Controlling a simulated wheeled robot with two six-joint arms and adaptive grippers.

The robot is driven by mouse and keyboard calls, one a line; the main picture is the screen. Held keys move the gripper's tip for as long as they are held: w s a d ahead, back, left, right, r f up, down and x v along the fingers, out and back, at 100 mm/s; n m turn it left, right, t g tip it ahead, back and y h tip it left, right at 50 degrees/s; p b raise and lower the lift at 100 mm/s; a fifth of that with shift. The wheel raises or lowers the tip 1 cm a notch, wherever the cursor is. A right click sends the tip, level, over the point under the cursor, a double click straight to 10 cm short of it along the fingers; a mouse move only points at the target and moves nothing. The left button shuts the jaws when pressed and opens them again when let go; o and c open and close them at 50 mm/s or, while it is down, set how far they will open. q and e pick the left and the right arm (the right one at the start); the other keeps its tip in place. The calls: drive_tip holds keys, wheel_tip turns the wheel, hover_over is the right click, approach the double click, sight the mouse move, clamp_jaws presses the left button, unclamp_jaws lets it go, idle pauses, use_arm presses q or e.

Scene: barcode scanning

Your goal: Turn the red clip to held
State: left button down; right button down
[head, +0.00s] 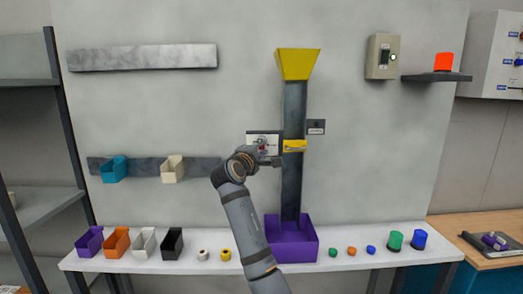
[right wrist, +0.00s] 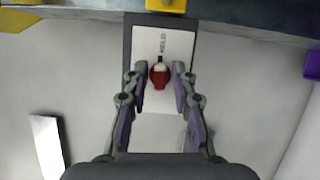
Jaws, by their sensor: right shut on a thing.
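The red clip (right wrist: 159,79) sits on a white plate (right wrist: 178,38) with a dark border. A black mark on the clip points toward the printed word on the plate, which looks like HELD. My right gripper (right wrist: 160,73) is shut on the clip, with one finger on each side of it. In the head view my right gripper (head: 264,151) is at the wall plate (head: 255,136), just left of the dark chute, and mostly hides the clip. My left gripper is not in view.
A dark vertical chute (head: 293,185) with a yellow funnel (head: 297,64) and yellow band (head: 294,146) stands right beside the plate. A purple bin (head: 293,250) is below it. Small bins and coloured caps line the white shelf (head: 200,262).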

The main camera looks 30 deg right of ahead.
drive_tip(key=shift+m, duration=0.5)
drive_tip(key=c, duration=1.4)
unclamp_jaws()
drive_tip(key=v, duration=1.2)
drive_tip(key=shift+r, duration=0.15)
